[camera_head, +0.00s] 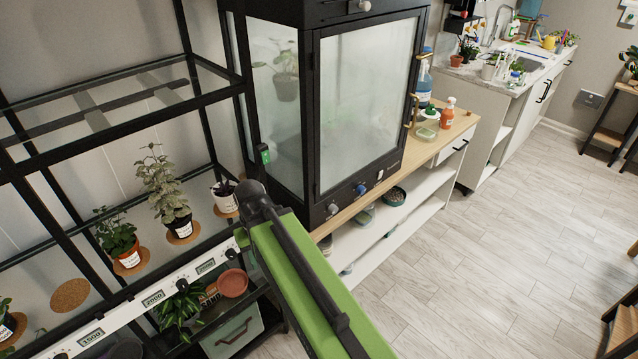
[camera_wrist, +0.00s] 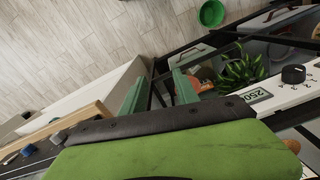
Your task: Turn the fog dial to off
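The black-framed glass cabinet (camera_head: 365,105) has misted panes and stands on a wooden-topped bench. Its lower front strip carries a grey knob (camera_head: 332,208), a blue knob (camera_head: 360,189) and a small white switch (camera_head: 379,174). I cannot read which one is the fog dial. In the wrist view the grey knob (camera_wrist: 58,138) and the blue knob (camera_wrist: 28,150) show at the lower left. My gripper (camera_wrist: 158,82) has its two green fingers apart with nothing between them, to the right of the knobs and not touching them.
A black shelf rack (camera_head: 125,92) with potted plants and a white dial strip (camera_head: 150,300) stands at the left. The bench (camera_head: 440,140) holds an orange spray bottle (camera_head: 448,112) and a blue bottle (camera_head: 424,80). The floor (camera_head: 500,240) at the right is clear.

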